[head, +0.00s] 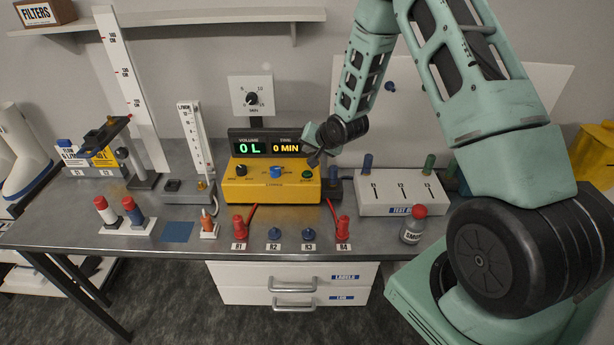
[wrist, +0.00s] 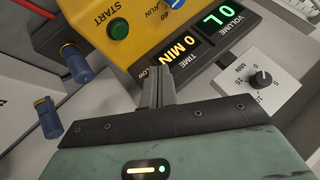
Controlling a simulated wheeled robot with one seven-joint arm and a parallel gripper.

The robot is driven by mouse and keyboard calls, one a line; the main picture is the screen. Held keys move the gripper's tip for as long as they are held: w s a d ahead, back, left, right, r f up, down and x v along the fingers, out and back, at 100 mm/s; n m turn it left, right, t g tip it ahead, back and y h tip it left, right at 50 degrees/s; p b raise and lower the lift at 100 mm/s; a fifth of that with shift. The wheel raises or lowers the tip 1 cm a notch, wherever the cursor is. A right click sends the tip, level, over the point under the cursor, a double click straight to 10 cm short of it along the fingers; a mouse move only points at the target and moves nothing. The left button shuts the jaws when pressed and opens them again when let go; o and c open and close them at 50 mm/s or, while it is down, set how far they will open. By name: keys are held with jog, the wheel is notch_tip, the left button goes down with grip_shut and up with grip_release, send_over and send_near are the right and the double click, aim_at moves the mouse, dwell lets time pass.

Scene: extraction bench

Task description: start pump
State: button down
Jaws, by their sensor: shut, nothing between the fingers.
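The yellow pump (head: 270,190) sits on the bench with a black knob (head: 240,169), a blue knob (head: 276,171) and a green button (head: 307,175) on top. In the wrist view the green button (wrist: 119,28) is labelled START. The dark display (head: 266,146) behind the pump reads 0 L and 0 MIN. My gripper (head: 315,157) is shut and empty, above the right part of the pump near the green button. In the wrist view my fingers (wrist: 158,85) are together, near the display's edge and apart from the button.
A white box (head: 400,198) with coloured knobs stands right of the pump, and a red-capped bottle (head: 413,225) is before it. Red connectors (head: 238,228) and blue ones (head: 275,234) line the front edge. A wall timer dial (head: 251,98) is behind the display.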

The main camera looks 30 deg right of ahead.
aim_at(309, 175)
jog(key=shift+f+b, duration=1.9)
jog(key=shift+f, duration=1.2)
jog(key=shift+f, duration=0.15)
jog(key=shift+f+b, duration=0.25)
jog(key=shift+b, duration=0.15)
jog(key=shift+f+b, duration=0.4)
jog(key=shift+r, duration=0.1)
jog(key=shift+r+p, duration=0.55)
jog(key=shift+r, duration=0.2)
jog(key=shift+r+p, duration=1.65)
jog(key=shift+r, duration=0.9)
